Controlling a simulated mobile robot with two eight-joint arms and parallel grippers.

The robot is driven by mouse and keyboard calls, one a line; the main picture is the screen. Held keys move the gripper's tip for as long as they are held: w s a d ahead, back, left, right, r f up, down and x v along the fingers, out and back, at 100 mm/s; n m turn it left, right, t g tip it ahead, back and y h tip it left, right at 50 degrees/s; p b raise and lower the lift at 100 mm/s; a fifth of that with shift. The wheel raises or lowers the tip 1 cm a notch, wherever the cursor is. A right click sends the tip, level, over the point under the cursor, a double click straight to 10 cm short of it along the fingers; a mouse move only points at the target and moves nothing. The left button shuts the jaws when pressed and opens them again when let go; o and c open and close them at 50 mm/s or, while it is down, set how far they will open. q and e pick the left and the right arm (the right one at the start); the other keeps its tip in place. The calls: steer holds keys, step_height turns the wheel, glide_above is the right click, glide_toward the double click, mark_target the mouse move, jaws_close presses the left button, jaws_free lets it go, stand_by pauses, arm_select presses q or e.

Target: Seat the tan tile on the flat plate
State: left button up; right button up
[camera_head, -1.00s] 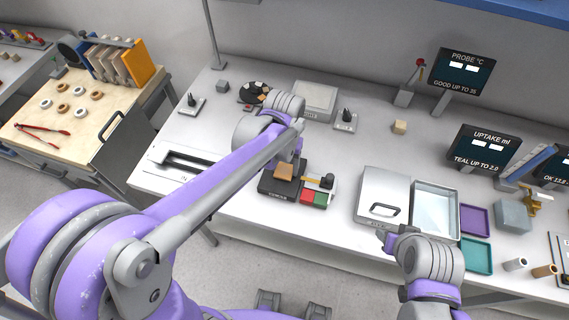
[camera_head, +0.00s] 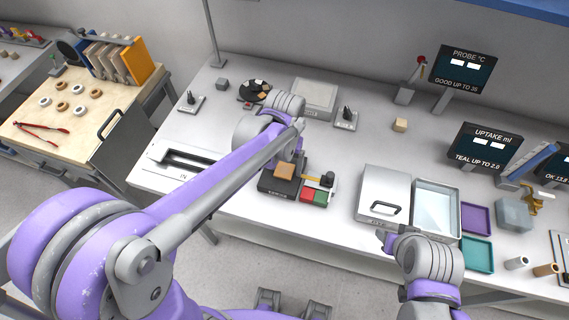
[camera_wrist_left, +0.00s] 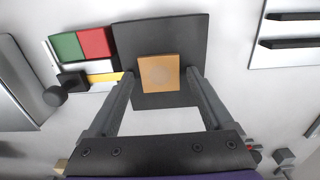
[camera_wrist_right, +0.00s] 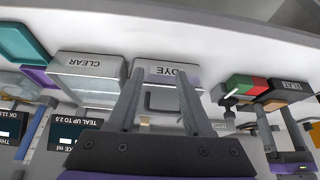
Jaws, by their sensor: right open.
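The tan tile (camera_head: 284,171) lies on the black flat plate (camera_head: 270,186); both show in the left wrist view, the tile (camera_wrist_left: 158,74) near the middle of the plate (camera_wrist_left: 160,34). My left gripper (camera_wrist_left: 160,75) is over the plate. Its fingers stand on either side of the tile, with a narrow gap at each side, so it looks open. In the head view my left arm partly hides this gripper. My right gripper (camera_wrist_right: 161,70) is open and empty, near the front of the lidded metal box (camera_head: 385,190).
Beside the plate are a green block (camera_head: 320,197) and a red block (camera_head: 308,195), with a small black-knobbed device (camera_head: 328,180). A clear-fronted tray (camera_head: 435,205), a purple tray (camera_head: 476,219) and a teal tray (camera_head: 477,255) lie to the right. The bench behind the metal box is mostly clear.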

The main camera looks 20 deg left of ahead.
arm_select(q)
steer(key=shift+o, duration=0.5)
step_height(320, 180, up, 11)
steer(key=shift+p, duration=0.4)
steer(key=shift+s+f, duration=0.1)
steer(key=s+a+f+t, duration=0.2)
steer(key=s, duration=0.2)
steer(key=s+a+f+t, duration=0.1)
steer(key=s+a+f, duration=0.1)
steer(key=s+f, duration=0.1)
steer(key=s+a+f+t, duration=0.2)
steer(key=s, duration=0.4)
steer(key=shift+a+f+t, duration=0.2)
steer(key=shift+a+t, duration=0.1)
